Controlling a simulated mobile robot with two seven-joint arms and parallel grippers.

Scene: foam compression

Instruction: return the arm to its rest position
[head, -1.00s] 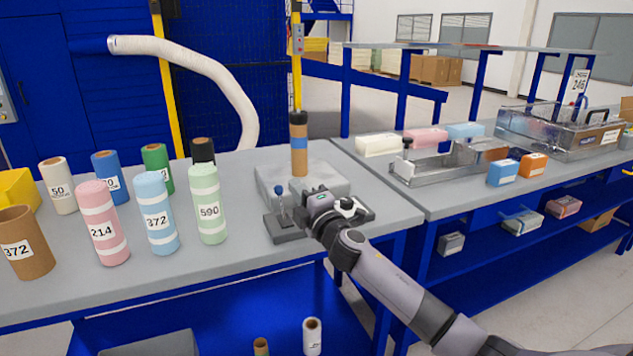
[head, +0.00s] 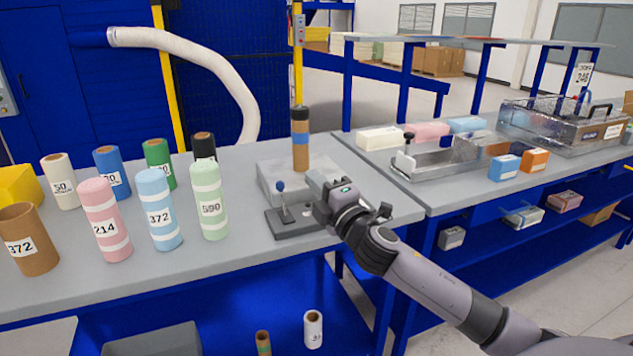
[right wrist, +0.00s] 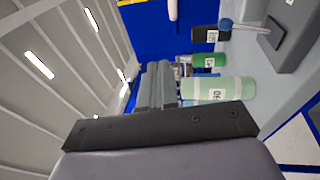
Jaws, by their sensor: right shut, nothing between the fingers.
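My right arm comes in from the lower right in the head view. Its gripper (head: 318,186) is just above the right end of the table, by a grey base with a blue-knobbed lever (head: 281,201) and a grey block. The gripper is shut and holds nothing. In the right wrist view the shut fingers (right wrist: 158,85) point toward the green 590 roll (right wrist: 219,90), apart from it as far as I can tell. My left gripper does not show.
Several rolls stand on the left table, among them a pink one (head: 105,220) and a light blue one (head: 158,210). A brown tube with a blue band (head: 300,150) stands behind the gripper. A metal tray (head: 440,165) and foam blocks lie on the right table.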

